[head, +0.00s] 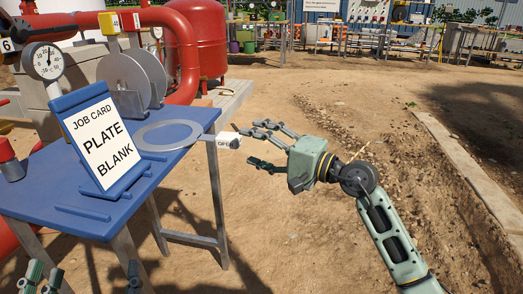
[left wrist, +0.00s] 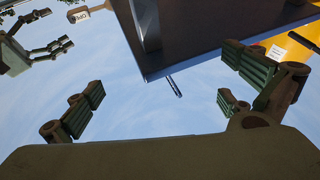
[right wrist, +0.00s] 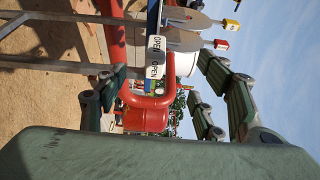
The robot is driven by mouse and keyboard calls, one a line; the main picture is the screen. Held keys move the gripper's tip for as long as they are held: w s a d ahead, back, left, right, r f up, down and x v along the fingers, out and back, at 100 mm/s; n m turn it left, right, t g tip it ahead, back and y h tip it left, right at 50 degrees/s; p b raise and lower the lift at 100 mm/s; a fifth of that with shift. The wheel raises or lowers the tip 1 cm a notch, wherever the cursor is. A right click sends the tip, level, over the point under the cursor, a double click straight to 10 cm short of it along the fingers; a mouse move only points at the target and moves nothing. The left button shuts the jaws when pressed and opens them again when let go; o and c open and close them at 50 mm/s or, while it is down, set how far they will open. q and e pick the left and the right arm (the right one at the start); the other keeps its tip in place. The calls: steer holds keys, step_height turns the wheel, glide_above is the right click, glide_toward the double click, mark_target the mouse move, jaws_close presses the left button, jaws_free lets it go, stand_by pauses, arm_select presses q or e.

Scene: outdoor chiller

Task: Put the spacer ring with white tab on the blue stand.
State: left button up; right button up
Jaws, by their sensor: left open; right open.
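The spacer ring (head: 150,136) lies flat on the blue table, a wide grey ring with its handle past the right edge. Its white tab (head: 229,141) ends the handle; the right wrist view shows the tab (right wrist: 156,57) reading OPEN, between my finger lines. My right gripper (head: 252,146) is open and empty, just right of the tab, apparently not touching it. My left gripper (head: 84,277) is open and empty, low by the table's front; its fingers also show in the left wrist view (left wrist: 165,92). I cannot clearly identify the blue stand; a blue holder carries the job card (head: 98,135).
Red pipes and a red tank (head: 201,45) stand behind. Open dirt ground lies right of the table.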

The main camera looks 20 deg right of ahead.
arm_select(q)
steer(key=r+t, duration=0.1)
steer(key=s+r, duration=0.1)
steer(key=shift+s+r+t+h, duration=0.2)
steer(key=shift+r+t+h, duration=0.1)
steer(key=shift+r+t, duration=0.1)
arm_select(e)
steer(key=shift+s+d, duration=0.3)
steer(key=shift+s, duration=0.2)
steer(key=v, duration=1.2)
